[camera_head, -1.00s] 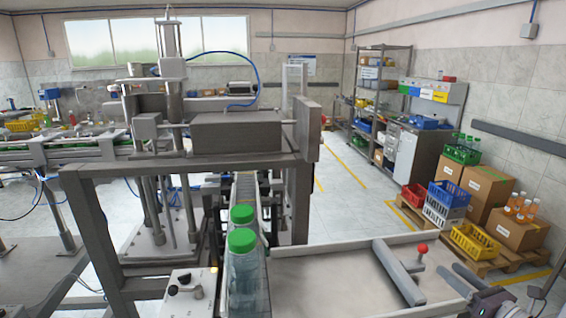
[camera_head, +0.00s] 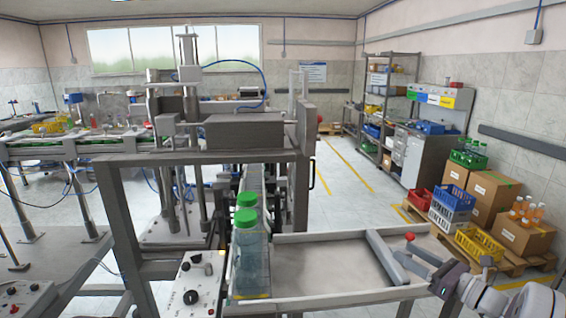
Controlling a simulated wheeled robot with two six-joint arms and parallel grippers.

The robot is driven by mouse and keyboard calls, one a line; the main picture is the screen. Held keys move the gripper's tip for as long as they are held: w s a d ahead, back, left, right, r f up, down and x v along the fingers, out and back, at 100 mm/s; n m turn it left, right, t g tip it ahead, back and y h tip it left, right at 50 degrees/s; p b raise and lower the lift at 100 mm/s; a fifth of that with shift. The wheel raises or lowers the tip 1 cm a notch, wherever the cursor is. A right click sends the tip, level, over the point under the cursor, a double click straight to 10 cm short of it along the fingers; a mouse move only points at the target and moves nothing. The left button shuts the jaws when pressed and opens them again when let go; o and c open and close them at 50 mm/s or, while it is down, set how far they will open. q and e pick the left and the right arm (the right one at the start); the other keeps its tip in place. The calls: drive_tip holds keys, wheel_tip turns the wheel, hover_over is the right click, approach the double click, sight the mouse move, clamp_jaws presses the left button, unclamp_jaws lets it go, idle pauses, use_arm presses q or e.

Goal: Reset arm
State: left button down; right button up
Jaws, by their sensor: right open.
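My right gripper (camera_head: 424,264) comes in from the lower right, open, over the right end of the shallow tray (camera_head: 330,237). Its fingers point left toward the grey pusher bar (camera_head: 385,258) and the red knob (camera_head: 410,236). The fingers overlap the bar's lower end in the picture, and I cannot tell whether they touch it. No held object shows between them. My right arm's white and dark wrist fills the lower right corner. My left gripper is not in view.
Crates and cardboard boxes (camera_head: 493,194) stand on pallets at the right.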

drive_tip(key=a+n+g+y, duration=0.2)
drive_tip(key=a+n+g, duration=0.1)
drive_tip(key=a, duration=0.8)
drive_tip(key=s+a+f+n+g, duration=0.35)
drive_tip(key=s+a+g, duration=0.2)
drive_tip(key=a, duration=0.35)
drive_tip(key=s+a+f+n+g, duration=0.3)
drive_tip(key=s+a+n+g, duration=0.15)
drive_tip(key=s+a, duration=0.3)
drive_tip(key=s+d+f+n+g+h, duration=0.1)
drive_tip(key=s+f+n+g+h, duration=0.1)
drive_tip(key=s+f+n+h, duration=0.25)
drive_tip(key=s+f+n+g+h, duration=0.1)
drive_tip(key=s+f+n+h, duration=0.15)
drive_tip(key=s+n, duration=0.4)
drive_tip(key=d+f+n+t+h, duration=0.2)
drive_tip(key=d+f+n+h, duration=0.2)
drive_tip(key=d+n, duration=0.4)
drive_tip(key=shift+s+d+f+h, duration=0.2)
drive_tip(key=shift+d+f+h, duration=0.3)
drive_tip(key=shift+d, duration=0.45)
